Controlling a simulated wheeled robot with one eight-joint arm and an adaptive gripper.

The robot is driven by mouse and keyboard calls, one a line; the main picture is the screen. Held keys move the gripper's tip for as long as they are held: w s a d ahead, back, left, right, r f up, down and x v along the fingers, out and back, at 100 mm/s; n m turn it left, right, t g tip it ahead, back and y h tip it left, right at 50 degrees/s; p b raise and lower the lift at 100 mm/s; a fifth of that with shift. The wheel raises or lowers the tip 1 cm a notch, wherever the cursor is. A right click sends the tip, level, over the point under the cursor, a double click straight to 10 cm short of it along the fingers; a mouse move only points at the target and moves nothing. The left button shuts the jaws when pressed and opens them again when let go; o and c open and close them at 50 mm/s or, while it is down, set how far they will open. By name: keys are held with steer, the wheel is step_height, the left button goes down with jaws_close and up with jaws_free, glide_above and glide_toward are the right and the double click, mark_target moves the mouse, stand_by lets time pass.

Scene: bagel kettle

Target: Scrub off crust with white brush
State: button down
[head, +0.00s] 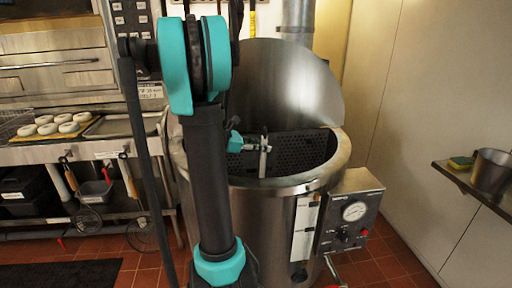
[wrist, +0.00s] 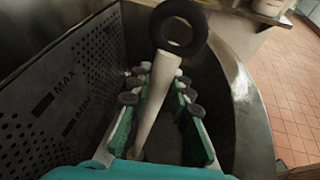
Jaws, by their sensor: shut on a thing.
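The steel kettle (head: 240,215) stands in front of me with its round lid (head: 290,80) raised behind. A dark perforated wall inside it (head: 300,150) also shows in the wrist view (wrist: 60,105), marked MAX and MIN. My gripper (head: 258,146) is over the kettle opening. In the wrist view my gripper (wrist: 163,78) is shut on the white brush (wrist: 156,104), whose pale handle runs lengthwise between the fingers, with a dark ring (wrist: 180,25) at its far end. The brush also shows in the head view (head: 263,162). I cannot make out bristles or crust.
A control box with a gauge (head: 352,215) is on the kettle's front right. A shelf at right holds a sponge (head: 461,162) and a metal pot (head: 491,170). Several pale rings (head: 58,124) lie on a board at left. Tools hang below that counter.

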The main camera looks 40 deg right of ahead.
steer(key=shift+s+d, duration=0.25)
steer(key=shift+d, duration=0.05)
steer(key=s+d, duration=0.1)
steer(key=d, duration=0.1)
steer(key=s+d, duration=0.1)
steer(key=d, duration=0.1)
steer(key=shift+s, duration=0.15)
stand_by(0.3)
steer(key=shift+s+d+f, duration=0.1)
steer(key=shift+s+d, duration=0.2)
steer(key=shift+d, duration=0.35)
steer(key=shift+s+d+r, duration=0.1)
steer(key=shift+s+d, duration=0.25)
steer(key=shift+d, duration=0.3)
steer(key=shift+s+d+f, duration=0.1)
steer(key=shift+s+d, duration=0.2)
steer(key=shift+d, duration=0.35)
steer(key=shift+d, duration=0.1)
